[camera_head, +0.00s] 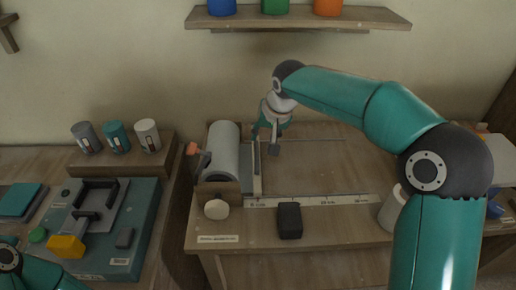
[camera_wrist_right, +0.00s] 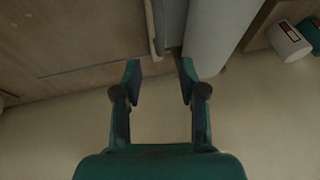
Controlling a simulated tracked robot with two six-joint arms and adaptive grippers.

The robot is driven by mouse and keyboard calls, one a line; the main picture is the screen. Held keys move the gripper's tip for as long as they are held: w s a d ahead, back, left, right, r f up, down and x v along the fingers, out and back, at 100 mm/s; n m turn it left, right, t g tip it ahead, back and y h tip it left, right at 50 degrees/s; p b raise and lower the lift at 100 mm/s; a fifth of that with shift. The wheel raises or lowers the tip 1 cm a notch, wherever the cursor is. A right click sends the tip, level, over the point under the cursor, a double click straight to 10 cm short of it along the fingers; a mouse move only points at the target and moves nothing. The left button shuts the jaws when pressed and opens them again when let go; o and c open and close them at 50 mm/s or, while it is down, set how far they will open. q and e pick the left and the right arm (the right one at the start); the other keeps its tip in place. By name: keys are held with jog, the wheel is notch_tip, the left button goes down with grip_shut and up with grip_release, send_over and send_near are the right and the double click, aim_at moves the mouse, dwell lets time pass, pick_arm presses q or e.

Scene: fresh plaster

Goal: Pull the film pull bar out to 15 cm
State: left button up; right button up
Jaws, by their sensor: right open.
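The film pull bar (camera_head: 257,178) is a thin pale upright strip in the head view, just right of the grey film roll (camera_head: 223,152). It stands near the low end of the ruler (camera_head: 310,201). My right gripper (camera_head: 265,143) is open above the far end of the bar, and I see nothing held. In the wrist view the open fingers (camera_wrist_right: 160,68) point toward the bar (camera_wrist_right: 153,25), with the roll (camera_wrist_right: 207,35) to its right. I cannot tell whether a finger touches the bar. My left gripper is out of view; only part of my left arm shows.
A black block (camera_head: 289,220) stands by the ruler's front edge, and a white bottle (camera_head: 392,208) stands to its right. The board right of the bar (camera_head: 310,165) is mostly clear. A shelf (camera_head: 300,18) with coloured containers hangs above. A teal device (camera_head: 110,225) sits at left.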

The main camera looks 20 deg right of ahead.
aim_at(257, 151)
jog(key=p+x, duration=0.1)
jog(key=x, duration=0.8)
jog(key=shift+w+f, duration=0.1)
jog(key=shift+f, duration=0.25)
grip_shut()
